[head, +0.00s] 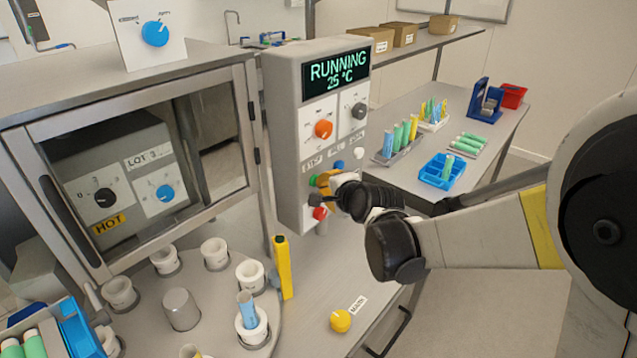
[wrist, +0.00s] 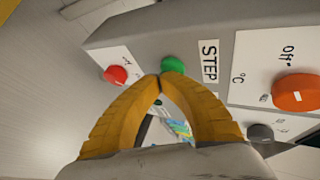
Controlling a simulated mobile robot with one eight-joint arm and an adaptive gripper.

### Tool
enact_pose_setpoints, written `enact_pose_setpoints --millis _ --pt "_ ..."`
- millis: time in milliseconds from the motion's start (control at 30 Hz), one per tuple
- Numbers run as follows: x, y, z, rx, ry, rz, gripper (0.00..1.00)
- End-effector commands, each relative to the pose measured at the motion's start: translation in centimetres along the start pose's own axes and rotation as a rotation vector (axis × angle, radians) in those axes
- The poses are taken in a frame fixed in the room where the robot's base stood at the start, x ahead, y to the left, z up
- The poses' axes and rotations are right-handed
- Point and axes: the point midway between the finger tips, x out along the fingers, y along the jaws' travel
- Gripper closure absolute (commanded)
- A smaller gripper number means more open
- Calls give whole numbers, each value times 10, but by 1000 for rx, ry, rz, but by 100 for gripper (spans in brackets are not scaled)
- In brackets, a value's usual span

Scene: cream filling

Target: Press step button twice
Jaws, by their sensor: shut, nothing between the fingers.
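The green step button (wrist: 173,64) is on the grey control panel, beside the STEP label (wrist: 209,62) in the wrist view. In the head view the green button (head: 313,181) shows at the panel's lower left, partly behind my gripper. My gripper (wrist: 158,78) has its yellow fingers shut with the tips together, right in front of the green button. I cannot tell whether the tips touch it. In the head view my gripper (head: 324,182) reaches the lower panel from the right. The panel's display (head: 337,73) reads RUNNING 25 °C.
A red button (wrist: 115,75) sits beside the green one. An orange knob (head: 323,129) and a grey knob (head: 359,110) are higher on the panel. A yellow post (head: 283,267) and a turntable with several white cups (head: 250,275) stand left below. A yellow knob (head: 341,320) is in front.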

Motion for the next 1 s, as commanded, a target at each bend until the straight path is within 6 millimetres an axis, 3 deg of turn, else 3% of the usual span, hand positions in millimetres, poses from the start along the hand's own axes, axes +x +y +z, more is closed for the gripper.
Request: enact_pose_setpoints --millis 1000 --pt "-26 14 -14 0 1 0 100"
